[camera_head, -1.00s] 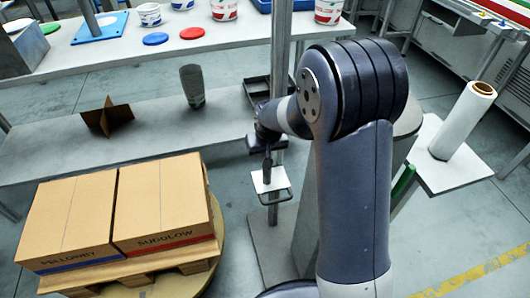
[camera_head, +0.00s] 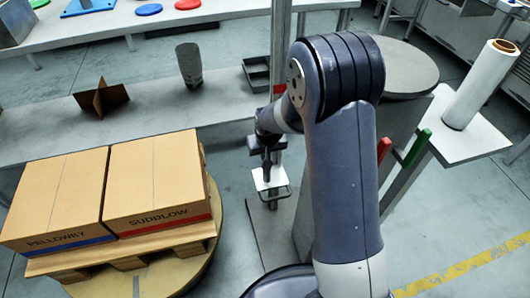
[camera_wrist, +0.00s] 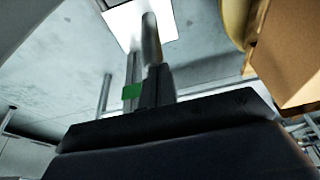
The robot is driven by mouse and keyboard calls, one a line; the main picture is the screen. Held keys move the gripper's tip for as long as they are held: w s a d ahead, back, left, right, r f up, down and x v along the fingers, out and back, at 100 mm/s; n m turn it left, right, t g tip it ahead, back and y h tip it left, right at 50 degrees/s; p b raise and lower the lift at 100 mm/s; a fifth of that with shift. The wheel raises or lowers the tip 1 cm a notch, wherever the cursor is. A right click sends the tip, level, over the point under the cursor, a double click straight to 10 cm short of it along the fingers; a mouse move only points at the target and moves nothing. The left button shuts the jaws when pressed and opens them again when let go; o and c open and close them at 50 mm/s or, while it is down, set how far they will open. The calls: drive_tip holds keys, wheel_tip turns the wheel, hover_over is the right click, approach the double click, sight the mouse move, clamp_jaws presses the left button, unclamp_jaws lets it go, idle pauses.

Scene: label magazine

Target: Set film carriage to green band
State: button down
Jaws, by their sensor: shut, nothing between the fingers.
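A grey upright mast (camera_head: 280,60) stands in the middle of the head view. Low on it sits what looks like the film carriage, with a white plate (camera_head: 262,184) and a dark loop handle (camera_head: 277,193). The white plate also shows at the top of the wrist view (camera_wrist: 117,27). My gripper (camera_head: 267,173) points down, shut and empty, just above or in front of the plate; I cannot tell whether it touches. In the wrist view, the green band (camera_wrist: 132,91) is on a thin post beside my fingers (camera_wrist: 152,75). My arm hides part of the mast.
Two cartons (camera_head: 55,200) stand on a wooden pallet (camera_head: 120,258) at left. A grey bench (camera_head: 150,125) with a cardboard cross divider (camera_head: 101,98) lies behind. A film roll (camera_head: 481,85) stands on a platform at right. A red handle (camera_head: 384,149) and green handle (camera_head: 416,148) are right of my arm.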

drive_tip(key=shift+s+f, duration=0.2)
drive_tip(key=shift+f, duration=0.1)
drive_tip(key=r+p, duration=0.3)
drive_tip(key=r, duration=0.2)
drive_tip(key=shift+w+p, duration=0.2)
drive_tip(key=shift+p, duration=0.2)
drive_tip(key=p+v, duration=0.1)
drive_tip(key=v, duration=0.8)
drive_tip(key=shift+r+p, duration=0.3)
drive_tip(key=shift+p, duration=0.1)
drive_tip(key=shift+s+f, duration=0.1)
drive_tip(key=b+x, duration=0.1)
drive_tip(key=x, duration=0.3)
drive_tip(key=b+x, duration=0.1)
drive_tip(key=x, duration=0.3)
drive_tip(key=b+x, duration=0.2)
drive_tip(key=x, duration=0.2)
drive_tip(key=shift+s+f, duration=0.15)
drive_tip(key=shift+s, duration=0.2)
drive_tip(key=shift+d+f+b, duration=0.1)
drive_tip(key=shift+f+b, duration=0.35)
drive_tip(key=shift+f, duration=0.15)
drive_tip(key=shift+s+r, duration=0.1)
